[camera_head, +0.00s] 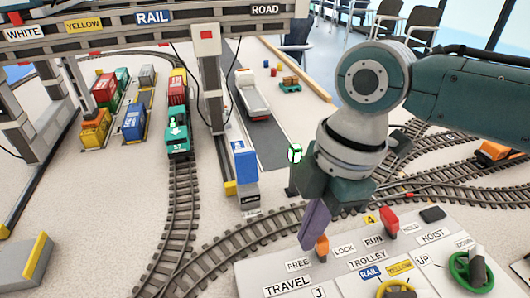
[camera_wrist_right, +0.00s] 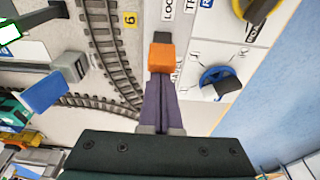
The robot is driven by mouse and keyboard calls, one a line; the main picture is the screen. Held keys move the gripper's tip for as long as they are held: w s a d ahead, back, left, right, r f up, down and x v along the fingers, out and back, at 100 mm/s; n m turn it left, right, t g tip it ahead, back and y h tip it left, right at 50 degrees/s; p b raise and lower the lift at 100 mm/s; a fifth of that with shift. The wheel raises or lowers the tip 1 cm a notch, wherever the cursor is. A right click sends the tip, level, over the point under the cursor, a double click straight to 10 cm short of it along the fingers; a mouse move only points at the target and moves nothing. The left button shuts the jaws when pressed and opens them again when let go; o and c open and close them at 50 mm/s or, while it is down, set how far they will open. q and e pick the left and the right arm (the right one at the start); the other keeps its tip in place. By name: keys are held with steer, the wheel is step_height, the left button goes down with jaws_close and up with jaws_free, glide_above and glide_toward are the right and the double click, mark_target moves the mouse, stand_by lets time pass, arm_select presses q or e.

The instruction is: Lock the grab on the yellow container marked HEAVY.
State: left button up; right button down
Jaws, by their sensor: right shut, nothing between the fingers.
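The lever with the orange knob (camera_head: 322,245) stands on the control panel (camera_head: 262,275) between the labels FREE and LOCK. My right gripper (camera_head: 314,236) is shut and empty, its purple fingertips right beside the knob. In the right wrist view the shut fingers (camera_wrist_right: 160,88) point at the orange knob (camera_wrist_right: 161,57) and seem to meet it; I cannot tell if they touch. A yellow-orange container (camera_head: 95,130) stands at the left by the tracks; I cannot read HEAVY on it. I cannot make out the grab. My left gripper is out of view.
A red lever (camera_head: 389,219) by RUN, a yellow knob (camera_head: 398,289) and a green knob (camera_head: 471,270) share the panel. The gantry beam (camera_head: 150,20) carries signs WHITE, YELLOW, RAIL and ROAD. A blue container (camera_head: 134,121) and a green locomotive (camera_head: 178,135) stand on the left.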

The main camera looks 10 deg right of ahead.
steer(key=shift+d+y+b, duration=0.35)
steer(key=shift+d+y, duration=0.55)
steer(key=shift+y, duration=0.1)
steer(key=shift+d+y+b, duration=0.6)
steer(key=shift+y+b, duration=0.1)
steer(key=shift+y, duration=0.1)
steer(key=shift+r+y, duration=0.15)
steer(key=shift+y, duration=0.15)
steer(key=shift+r, duration=0.1)
steer(key=shift+r+p, duration=0.8)
steer(key=shift+p, duration=0.05)
steer(key=shift+a, duration=0.1)
